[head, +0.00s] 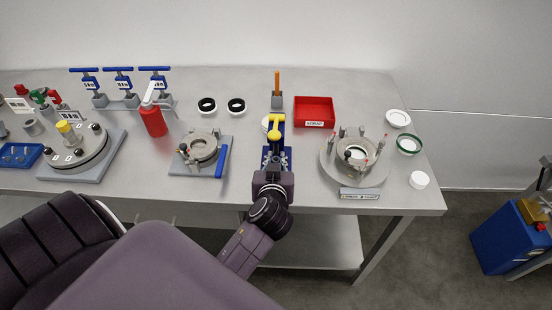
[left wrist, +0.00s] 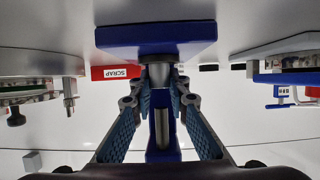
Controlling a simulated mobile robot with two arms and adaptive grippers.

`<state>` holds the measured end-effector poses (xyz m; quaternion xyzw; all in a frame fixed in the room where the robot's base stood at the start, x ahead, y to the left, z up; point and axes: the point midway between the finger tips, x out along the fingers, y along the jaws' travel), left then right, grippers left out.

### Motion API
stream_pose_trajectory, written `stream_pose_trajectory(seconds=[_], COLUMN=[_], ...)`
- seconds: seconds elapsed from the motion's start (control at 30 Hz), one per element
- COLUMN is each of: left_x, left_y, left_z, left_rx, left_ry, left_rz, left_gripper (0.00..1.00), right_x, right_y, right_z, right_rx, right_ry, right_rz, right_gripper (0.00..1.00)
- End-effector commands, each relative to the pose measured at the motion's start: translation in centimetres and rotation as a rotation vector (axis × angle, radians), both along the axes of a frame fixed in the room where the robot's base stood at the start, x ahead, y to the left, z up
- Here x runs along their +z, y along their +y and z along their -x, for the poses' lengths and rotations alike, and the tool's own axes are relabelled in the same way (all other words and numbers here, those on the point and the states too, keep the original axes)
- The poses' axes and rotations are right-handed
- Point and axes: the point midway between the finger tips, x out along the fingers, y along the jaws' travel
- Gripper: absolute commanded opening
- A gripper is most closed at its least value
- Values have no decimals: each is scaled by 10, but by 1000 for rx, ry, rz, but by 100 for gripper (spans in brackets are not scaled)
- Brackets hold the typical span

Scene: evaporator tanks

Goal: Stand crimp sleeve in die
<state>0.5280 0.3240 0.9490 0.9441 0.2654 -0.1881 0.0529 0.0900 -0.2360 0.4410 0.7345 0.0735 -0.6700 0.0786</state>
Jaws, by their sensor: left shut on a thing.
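My left gripper (head: 274,166) reaches up to the blue press-like device with a yellow handle (head: 275,128) in the middle of the bench. In the left wrist view my left gripper (left wrist: 162,92) has its two fingers closed around a small grey metal cylinder (left wrist: 160,76), which looks like the crimp sleeve. The cylinder's end is close to a blue block (left wrist: 155,36); I cannot tell whether they touch. A shiny post on a blue body (left wrist: 163,128) shows behind the fingers. The die cannot be made out clearly. My right gripper is not in view.
A red scrap tray (head: 314,110) stands right of the device. A clamp fixture (head: 203,150) and a red bottle (head: 153,120) stand to the left. Bare bench lies between them.

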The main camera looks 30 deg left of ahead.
Motion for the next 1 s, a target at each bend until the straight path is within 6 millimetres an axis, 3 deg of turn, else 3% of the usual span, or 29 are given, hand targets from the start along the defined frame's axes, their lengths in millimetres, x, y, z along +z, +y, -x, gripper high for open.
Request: stream_pose_trajectory(seconds=[0.5, 0.53, 0.7, 1.0], left_x=[-1, -1, -1, -1], left_y=[0, 0, 0, 0], left_z=[0, 0, 0, 0], left_rx=[0, 0, 0, 0], left_ry=[-1, -1, -1, 0], left_rz=[-1, -1, -1, 0], left_gripper=[0, 19, 36, 36], right_x=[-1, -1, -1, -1], right_y=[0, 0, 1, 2], right_z=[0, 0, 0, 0], right_rx=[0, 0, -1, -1], right_ry=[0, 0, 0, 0], right_rz=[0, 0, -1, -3], right_gripper=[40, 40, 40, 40])
